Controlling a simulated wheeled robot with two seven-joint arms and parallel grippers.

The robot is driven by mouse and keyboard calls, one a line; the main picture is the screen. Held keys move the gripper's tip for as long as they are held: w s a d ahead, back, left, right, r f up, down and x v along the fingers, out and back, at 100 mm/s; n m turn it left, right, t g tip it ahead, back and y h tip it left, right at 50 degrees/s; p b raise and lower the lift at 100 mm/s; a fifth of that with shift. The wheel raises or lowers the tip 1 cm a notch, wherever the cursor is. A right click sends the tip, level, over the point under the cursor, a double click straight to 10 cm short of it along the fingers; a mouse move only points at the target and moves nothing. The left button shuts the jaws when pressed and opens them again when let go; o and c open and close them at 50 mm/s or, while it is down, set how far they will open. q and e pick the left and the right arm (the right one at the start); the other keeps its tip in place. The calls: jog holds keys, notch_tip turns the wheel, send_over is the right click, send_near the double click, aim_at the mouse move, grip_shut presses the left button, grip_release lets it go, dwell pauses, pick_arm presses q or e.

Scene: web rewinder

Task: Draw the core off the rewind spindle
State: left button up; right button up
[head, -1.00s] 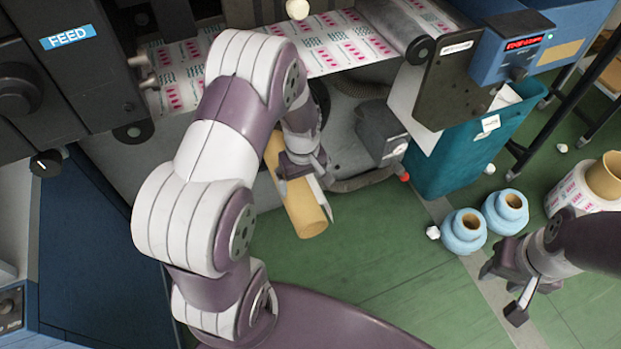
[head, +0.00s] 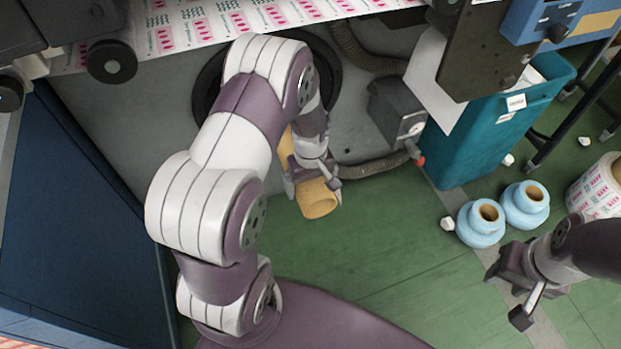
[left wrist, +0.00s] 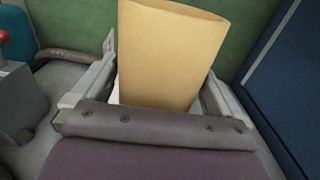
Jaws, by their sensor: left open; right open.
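The core (head: 318,202) is a plain tan tube sticking out from the grey machine face, its free end toward me. The spindle is hidden behind my arm and the core. My left gripper (head: 314,188) is open, with its fingers on either side of the core close to the free end. In the left wrist view the core (left wrist: 165,50) stands between the two spread fingers (left wrist: 160,95), with a gap showing at least on the right side. My right gripper (head: 507,294) is open and empty at the lower right, over the floor.
A printed web (head: 215,28) runs across the top. A grey box (head: 393,110) and hose (head: 372,165) are right of the core. A teal bin (head: 468,140), two blue rolls (head: 480,224) and a printed roll (head: 600,190) stand further right. Green floor is clear below the core.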

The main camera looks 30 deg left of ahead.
pick_arm(q)
jog(key=shift+f, duration=0.15)
jog(key=c, duration=1)
jog(key=shift+r+p, duration=0.25)
jog(key=shift+p, duration=0.3)
jog(key=shift+c, duration=0.2)
jog(key=shift+s+d, duration=0.15)
jog(key=shift+d, duration=0.15)
jog(key=s+d+p, duration=0.6)
jog(key=s+d, duration=0.4)
jog(key=d, duration=0.2)
jog(key=shift+s, duration=0.25)
jog(key=s+d, duration=0.2)
jog(key=d, duration=0.1)
jog(key=s+d, duration=0.5)
jog(key=d, duration=0.1)
jog(key=shift+s+b, duration=0.35)
jog(key=shift+b, duration=0.05)
